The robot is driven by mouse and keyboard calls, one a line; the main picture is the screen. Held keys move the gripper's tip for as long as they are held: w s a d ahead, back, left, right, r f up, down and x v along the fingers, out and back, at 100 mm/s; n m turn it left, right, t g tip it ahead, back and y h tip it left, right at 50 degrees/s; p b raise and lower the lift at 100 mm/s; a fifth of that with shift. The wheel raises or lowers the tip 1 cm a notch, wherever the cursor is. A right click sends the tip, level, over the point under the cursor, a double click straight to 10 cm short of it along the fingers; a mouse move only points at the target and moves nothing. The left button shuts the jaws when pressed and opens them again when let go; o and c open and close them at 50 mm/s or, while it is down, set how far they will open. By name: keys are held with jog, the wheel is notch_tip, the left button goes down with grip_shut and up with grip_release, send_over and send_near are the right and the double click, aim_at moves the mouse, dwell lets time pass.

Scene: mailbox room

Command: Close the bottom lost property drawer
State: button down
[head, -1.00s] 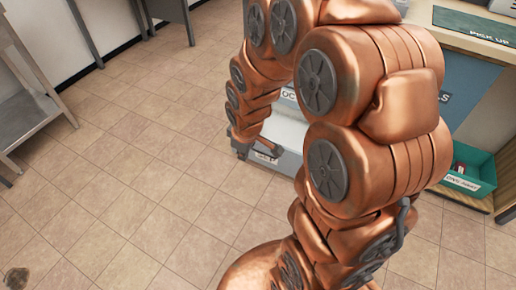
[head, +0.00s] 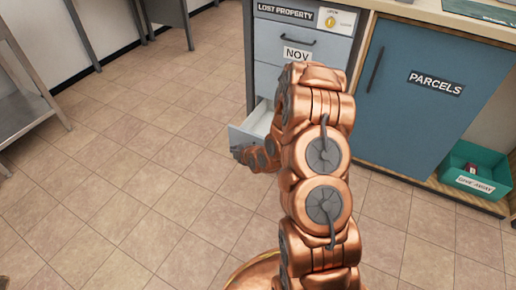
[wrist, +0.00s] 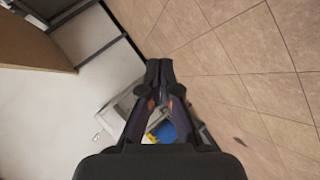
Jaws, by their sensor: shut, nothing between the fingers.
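The lost property cabinet (head: 300,45) stands in the upper middle of the head view, with a LOST PROPERTY sign and a drawer marked NOV. Low on it, the bottom drawer (head: 250,126) is pulled out to the left. My arm hides its right part and most of its front. My gripper (head: 237,152) is at the drawer's near side; I cannot tell whether they touch. In the wrist view my gripper (wrist: 159,65) is shut and empty. Part of a grey drawer (wrist: 118,108) shows behind the fingers, with something blue (wrist: 165,130) beside it.
A blue PARCELS door (head: 410,100) with a dark handle is right of the cabinet. A green bin (head: 475,165) sits on a low shelf at far right. A metal table (head: 25,115) stands at left. The tiled floor (head: 130,200) is clear at left and front.

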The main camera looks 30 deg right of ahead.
jog(key=d+f+t+h+b, duration=0.2)
jog(key=d+f+t+b, duration=0.15)
jog(key=f, duration=0.35)
jog(key=t+h+b, duration=0.2)
jog(key=h+b, duration=0.1)
jog(key=b, duration=0.4)
send_near(256, 137)
jog(key=shift+w+a+f, duration=0.55)
jog(key=shift+w+a, duration=0.35)
jog(key=shift+w, duration=1.35)
jog(key=shift+w+d+r+n+b, duration=0.15)
jog(key=shift+w+d+b, duration=0.15)
jog(key=shift+d, duration=0.2)
jog(key=shift+w+d+f+n+b, duration=0.15)
jog(key=shift+w+d+b, duration=0.1)
jog(key=shift+d, duration=0.25)
jog(key=shift+w+d+r, duration=0.15)
jog(key=shift+w+d, duration=0.15)
jog(key=shift+d, duration=0.2)
jog(key=shift+w+d+r, duration=0.1)
